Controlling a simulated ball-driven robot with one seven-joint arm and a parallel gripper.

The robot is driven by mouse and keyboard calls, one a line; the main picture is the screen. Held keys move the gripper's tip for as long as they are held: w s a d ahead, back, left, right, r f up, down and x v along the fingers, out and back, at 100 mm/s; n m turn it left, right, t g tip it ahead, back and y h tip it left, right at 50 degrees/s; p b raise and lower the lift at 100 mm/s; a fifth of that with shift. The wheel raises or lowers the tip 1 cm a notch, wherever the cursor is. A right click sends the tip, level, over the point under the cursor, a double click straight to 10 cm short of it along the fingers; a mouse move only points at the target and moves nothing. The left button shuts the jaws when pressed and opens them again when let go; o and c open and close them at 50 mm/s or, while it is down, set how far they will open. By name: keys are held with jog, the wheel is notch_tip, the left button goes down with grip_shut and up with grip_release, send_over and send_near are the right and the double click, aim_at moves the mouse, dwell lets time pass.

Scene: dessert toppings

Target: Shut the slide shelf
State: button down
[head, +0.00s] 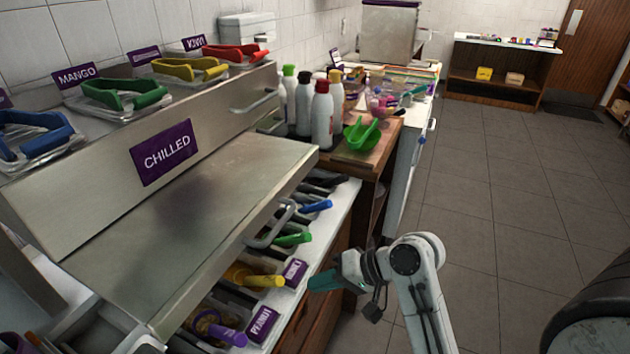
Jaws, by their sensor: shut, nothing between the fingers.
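The slide shelf (205,215) is a flat metal panel below the purple CHILLED sign (164,152). It stands pulled out from the metal unit, over the row of topping bins. A grey bar handle (272,226) shows at its front edge. My gripper (322,282), with teal fingers, is shut and empty. In the picture it is right of and below the handle, apart from the shelf, near the purple label of the bins. The shelf's back end, where it meets the unit, is partly hidden.
Bins with coloured scoop handles, yellow (254,279), green (292,239) and blue (316,206), lie below the shelf edge. Open tiled floor (500,220) lies to the right.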

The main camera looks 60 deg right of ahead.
jog(key=s+d+r+m+t+h, duration=0.1)
jog(key=s+d+r+m+t, duration=0.2)
jog(key=d+r, duration=0.45)
jog(key=m+t+h, duration=0.2)
jog(key=m+t, duration=0.1)
jog(key=t, duration=0.1)
send_near(301, 174)
jog(key=w+p, duration=0.1)
jog(key=w, duration=0.5)
jog(key=shift+w+f+p, duration=0.2)
jog(key=shift+w+p, duration=0.15)
jog(key=shift+w, duration=0.05)
jog(key=shift+w+a, duration=0.1)
jog(key=shift+w, duration=0.2)
jog(key=w, duration=0.6)
jog(key=w+p, duration=0.1)
jog(key=w, duration=1.3)
jog(key=shift+a+p, duration=0.35)
jog(key=shift+p, duration=0.05)
jog(key=shift+w, duration=0.1)
